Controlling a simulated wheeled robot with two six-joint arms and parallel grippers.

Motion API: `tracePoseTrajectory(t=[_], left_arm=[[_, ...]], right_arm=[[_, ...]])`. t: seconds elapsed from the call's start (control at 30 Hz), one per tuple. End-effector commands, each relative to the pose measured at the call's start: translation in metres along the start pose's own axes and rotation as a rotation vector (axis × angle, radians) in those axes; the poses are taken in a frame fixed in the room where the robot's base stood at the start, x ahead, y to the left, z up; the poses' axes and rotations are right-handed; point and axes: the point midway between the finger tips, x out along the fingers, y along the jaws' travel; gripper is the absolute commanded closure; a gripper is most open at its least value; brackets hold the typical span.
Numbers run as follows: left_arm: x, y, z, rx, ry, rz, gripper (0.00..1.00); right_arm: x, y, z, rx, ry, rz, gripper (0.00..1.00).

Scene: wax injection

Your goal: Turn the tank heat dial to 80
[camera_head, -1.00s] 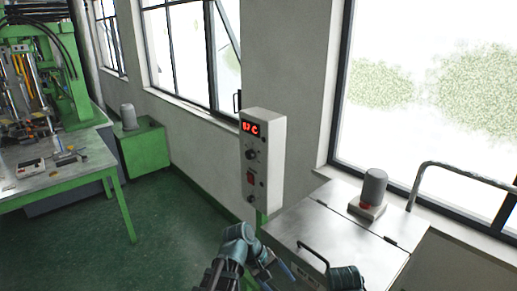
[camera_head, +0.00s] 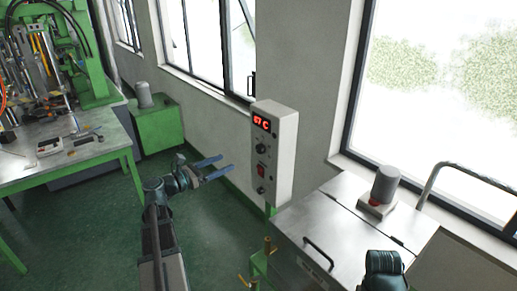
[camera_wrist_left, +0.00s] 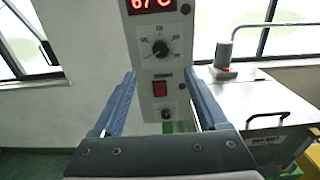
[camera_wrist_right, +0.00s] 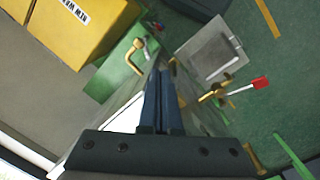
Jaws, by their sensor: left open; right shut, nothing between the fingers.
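A white control box (camera_head: 281,150) stands beside the metal tank (camera_head: 345,225). Its red display (camera_head: 261,122) reads 67 C, also in the left wrist view (camera_wrist_left: 153,4). Below it is a black dial (camera_head: 262,149) with a printed scale, clear in the left wrist view (camera_wrist_left: 158,49). A red switch (camera_wrist_left: 160,90) and a smaller lower knob (camera_wrist_left: 166,113) sit under it. My left gripper (camera_head: 226,164) is open and empty, left of the box, its fingers pointing at the box without touching the dial. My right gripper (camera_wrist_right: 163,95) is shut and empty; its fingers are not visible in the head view.
The tank lid has a handle (camera_head: 318,253) and a grey cylinder (camera_head: 386,184) on top. Brass valves, one with a red handle (camera_wrist_right: 260,83), show below my right gripper. A workbench (camera_head: 70,155) and green cabinet (camera_head: 158,126) stand at left. Floor between is clear.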

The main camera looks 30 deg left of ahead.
Motion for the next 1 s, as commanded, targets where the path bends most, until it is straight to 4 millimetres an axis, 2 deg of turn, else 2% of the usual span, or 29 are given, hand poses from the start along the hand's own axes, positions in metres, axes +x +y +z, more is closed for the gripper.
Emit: tracePoseTrajectory(t=[0.17,0.7,0.83,1.0], left_arm=[[0.011,0.000,-0.001,0.002,0.001,-0.003,0.24],[0.113,-0.001,-0.001,0.004,0.002,-0.005,0.24],[0.128,-0.001,-0.001,0.004,0.002,-0.004,0.24],[0.137,-0.001,-0.001,0.004,0.002,-0.003,0.24]], right_arm=[[0.000,0.000,0.000,0.000,0.000,0.000,1.00],[0.000,0.000,0.000,0.000,0.000,0.000,1.00],[0.000,0.000,0.000,0.000,0.000,0.000,1.00],[0.000,0.000,0.000,0.000,0.000,0.000,1.00]])
